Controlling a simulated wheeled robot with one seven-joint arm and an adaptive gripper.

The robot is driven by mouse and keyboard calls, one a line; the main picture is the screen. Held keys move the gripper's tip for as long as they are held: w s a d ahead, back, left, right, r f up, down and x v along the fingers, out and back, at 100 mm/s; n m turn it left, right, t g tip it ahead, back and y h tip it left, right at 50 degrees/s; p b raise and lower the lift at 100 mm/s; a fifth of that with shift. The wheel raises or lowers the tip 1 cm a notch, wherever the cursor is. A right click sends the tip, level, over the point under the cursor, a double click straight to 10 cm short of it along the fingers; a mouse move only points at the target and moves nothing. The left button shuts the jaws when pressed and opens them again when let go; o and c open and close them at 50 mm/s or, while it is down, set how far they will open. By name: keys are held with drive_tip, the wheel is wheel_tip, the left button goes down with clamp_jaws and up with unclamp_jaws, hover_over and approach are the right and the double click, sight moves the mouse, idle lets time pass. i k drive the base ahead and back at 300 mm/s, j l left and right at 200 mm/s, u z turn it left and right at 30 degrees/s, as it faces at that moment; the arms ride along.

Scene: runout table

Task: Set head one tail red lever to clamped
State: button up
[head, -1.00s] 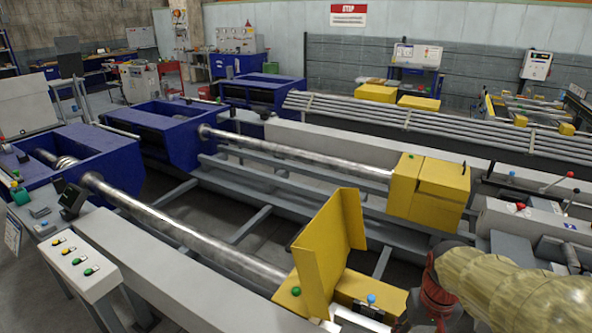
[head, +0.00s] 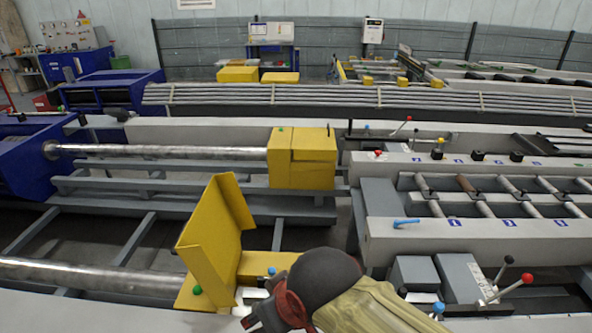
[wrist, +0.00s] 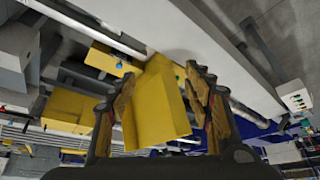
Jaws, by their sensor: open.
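A red-knobbed lever (head: 527,278) stands at the right front in the head view, its rod slanting up to the right from a grey block. A black-knobbed lever (head: 508,260) is right behind it. Another red-knobbed lever (head: 408,119) stands farther back on the second line. I cannot tell from labels which one is head one's tail lever. My gripper (wrist: 162,76) is open and empty in the wrist view, with a raised yellow guard (wrist: 158,105) showing between and beyond its fingers. In the head view my wrist is at bottom centre, left of the near red lever; the fingers are mostly hidden.
The raised yellow guard (head: 215,240) stands just left of my arm. A blue knob (head: 438,308) is by the near levers, and a blue handle (head: 406,223) lies on the roller bed's grey side. A closed yellow box (head: 302,158) is on the second line.

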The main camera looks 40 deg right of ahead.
sight(527, 279)
drive_tip(key=z, duration=2.95)
drive_tip(key=i+l+u, duration=0.1)
drive_tip(key=u, duration=0.25)
drive_tip(key=l+u, duration=0.2)
drive_tip(key=u, duration=0.2)
drive_tip(key=i+l+u, duration=0.1)
drive_tip(key=l+u, duration=0.25)
drive_tip(key=i+l+u, duration=0.1)
drive_tip(key=l+u, duration=0.2)
drive_tip(key=l, duration=1.2)
drive_tip(key=l+u, duration=0.3)
drive_tip(key=l, duration=1.15)
drive_tip(key=k, duration=0.1)
